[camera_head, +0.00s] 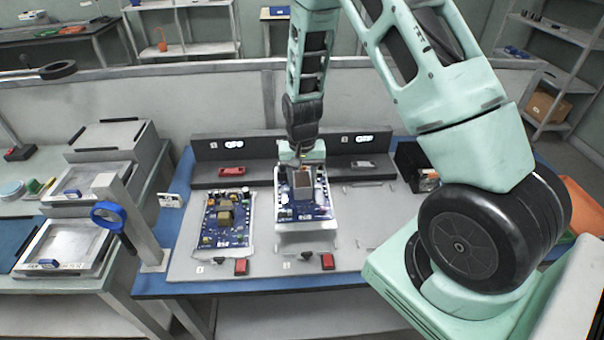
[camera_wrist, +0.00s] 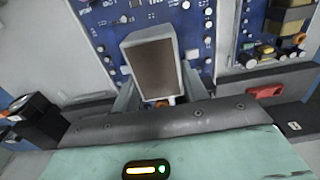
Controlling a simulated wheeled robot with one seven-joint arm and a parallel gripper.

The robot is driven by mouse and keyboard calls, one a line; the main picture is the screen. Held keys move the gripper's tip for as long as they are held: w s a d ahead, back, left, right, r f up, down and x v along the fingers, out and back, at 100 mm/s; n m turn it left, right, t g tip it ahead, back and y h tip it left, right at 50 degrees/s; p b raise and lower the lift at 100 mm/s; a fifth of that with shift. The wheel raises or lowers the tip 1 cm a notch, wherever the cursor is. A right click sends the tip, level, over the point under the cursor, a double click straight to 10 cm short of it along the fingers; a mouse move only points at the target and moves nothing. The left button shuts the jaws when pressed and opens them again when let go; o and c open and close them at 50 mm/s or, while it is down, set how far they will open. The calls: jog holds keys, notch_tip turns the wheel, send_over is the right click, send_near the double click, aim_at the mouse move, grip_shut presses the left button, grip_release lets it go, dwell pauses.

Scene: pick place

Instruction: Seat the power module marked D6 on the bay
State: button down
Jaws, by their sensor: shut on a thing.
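My gripper (camera_head: 301,167) points down over the right-hand blue circuit board (camera_head: 290,211). It is shut on a grey box-shaped module with a brown face (camera_wrist: 154,68), which also shows in the head view (camera_head: 302,184). The module appears to be at or just above the board; I cannot tell whether it touches. No D6 marking is readable, and the bay under the module is hidden. The same board fills the upper middle of the wrist view (camera_wrist: 112,22). A second blue board (camera_head: 227,219) lies to the left.
A grey work plate (camera_head: 270,262) on a blue table carries both boards. Red blocks (camera_head: 241,267) sit at its front edge. A dark ledge (camera_head: 209,176) behind holds a red part (camera_head: 231,171). A blue-rimmed magnifier (camera_head: 108,215) stands at left, and a black bin (camera_head: 411,160) at right.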

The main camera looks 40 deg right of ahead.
jog(key=shift+f+b, duration=2.6)
jog(key=shift+f, duration=0.95)
jog(key=shift+f+b, duration=0.5)
jog(key=shift+f, duration=0.5)
jog(key=c, duration=0.7)
grip_release()
jog(key=shift+f, duration=0.1)
jog(key=shift+c, duration=1.7)
